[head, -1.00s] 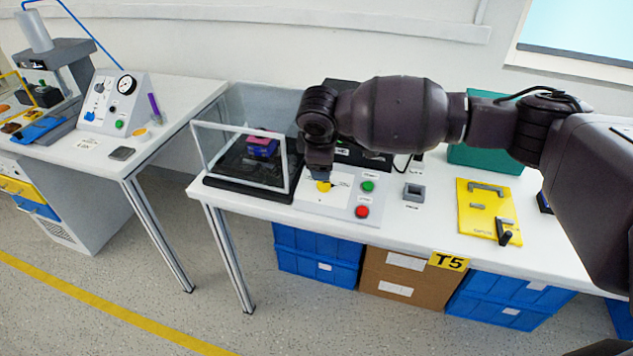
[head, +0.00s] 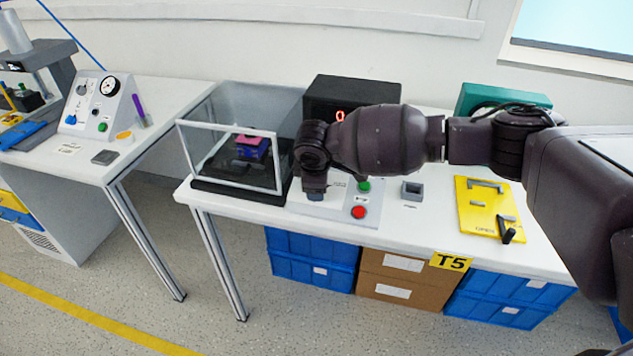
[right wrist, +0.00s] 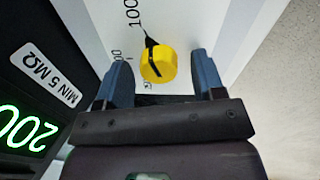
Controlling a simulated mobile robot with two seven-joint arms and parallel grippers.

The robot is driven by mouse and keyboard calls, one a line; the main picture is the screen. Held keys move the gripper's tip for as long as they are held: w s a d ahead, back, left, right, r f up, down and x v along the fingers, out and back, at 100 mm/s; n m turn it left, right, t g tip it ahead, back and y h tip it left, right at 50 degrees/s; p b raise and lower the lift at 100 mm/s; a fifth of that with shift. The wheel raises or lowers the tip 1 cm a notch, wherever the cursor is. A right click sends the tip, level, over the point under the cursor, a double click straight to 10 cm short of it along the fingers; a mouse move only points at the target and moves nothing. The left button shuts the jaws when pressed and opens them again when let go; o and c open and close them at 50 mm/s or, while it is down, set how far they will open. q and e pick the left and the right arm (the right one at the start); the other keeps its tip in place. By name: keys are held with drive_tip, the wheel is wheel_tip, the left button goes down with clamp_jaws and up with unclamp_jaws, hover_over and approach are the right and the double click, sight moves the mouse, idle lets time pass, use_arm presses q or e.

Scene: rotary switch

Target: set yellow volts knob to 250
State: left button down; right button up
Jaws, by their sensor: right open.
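The yellow volts knob (right wrist: 158,65) is in the right wrist view, on a white panel with printed numbers around it. A dark pointer line on it aims up and left, towards the side where a printed "100" shows. Other numbers are partly hidden. My right gripper (right wrist: 163,75) is open, with one blue finger on each side of the knob and visible gaps between. In the head view my right gripper (head: 315,194) is over the panel (head: 335,211) and hides the knob. My left gripper is not in view.
A black box (head: 352,96) with a lit display stands behind the panel. A clear-walled case (head: 235,150) is close on the left. Green (head: 364,186) and red (head: 358,212) buttons sit just right of the gripper. A yellow plate (head: 480,205) lies farther right.

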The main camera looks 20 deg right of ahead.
drive_tip(key=c, duration=0.9)
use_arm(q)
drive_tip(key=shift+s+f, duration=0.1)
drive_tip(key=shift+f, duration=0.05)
use_arm(e)
drive_tip(key=shift+c, duration=0.2)
